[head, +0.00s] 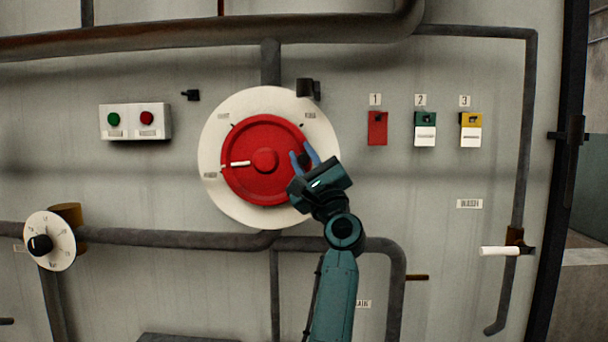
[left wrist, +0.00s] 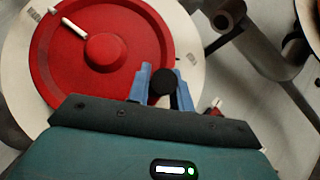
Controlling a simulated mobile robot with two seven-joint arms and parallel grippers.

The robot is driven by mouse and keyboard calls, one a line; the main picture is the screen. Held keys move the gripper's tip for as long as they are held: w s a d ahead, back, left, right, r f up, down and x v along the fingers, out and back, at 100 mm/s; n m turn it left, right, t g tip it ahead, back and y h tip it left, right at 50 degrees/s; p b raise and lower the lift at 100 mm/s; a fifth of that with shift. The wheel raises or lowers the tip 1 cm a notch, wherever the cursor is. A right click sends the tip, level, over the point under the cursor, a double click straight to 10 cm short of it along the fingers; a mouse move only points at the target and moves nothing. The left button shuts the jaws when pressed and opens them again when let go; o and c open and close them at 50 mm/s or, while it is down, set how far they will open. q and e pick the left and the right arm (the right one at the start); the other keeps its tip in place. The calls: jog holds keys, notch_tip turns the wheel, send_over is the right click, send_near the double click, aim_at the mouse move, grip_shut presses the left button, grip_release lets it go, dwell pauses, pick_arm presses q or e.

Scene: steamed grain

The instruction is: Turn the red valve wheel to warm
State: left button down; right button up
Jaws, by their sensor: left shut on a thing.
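The red valve wheel (head: 265,128) is mounted on a round white dial plate (head: 214,130) on the wall. Its white pointer bar (head: 235,164) points left, close to a small label at the plate's lower left. My left gripper (head: 304,158) is at the wheel's right edge. Its blue fingers are shut on the wheel's black knob (left wrist: 163,84), one finger on each side in the left wrist view. The wheel also shows in the left wrist view (left wrist: 70,70). The labels on the plate are too small to read. My right gripper is not in view.
A box with green and red buttons (head: 134,121) is at left of the dial. Pipes (head: 180,237) run above and below. A white lever handle (head: 499,251) sticks out at lower right.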

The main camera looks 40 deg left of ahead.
pick_arm(q)
jog(key=shift+r, duration=0.65)
jog(key=shift+a, duration=0.1)
jog(key=c, duration=1.3)
grip_release()
jog(key=shift+o, duration=0.2)
jog(key=shift+f, duration=0.1)
jog(key=shift+f, duration=0.1)
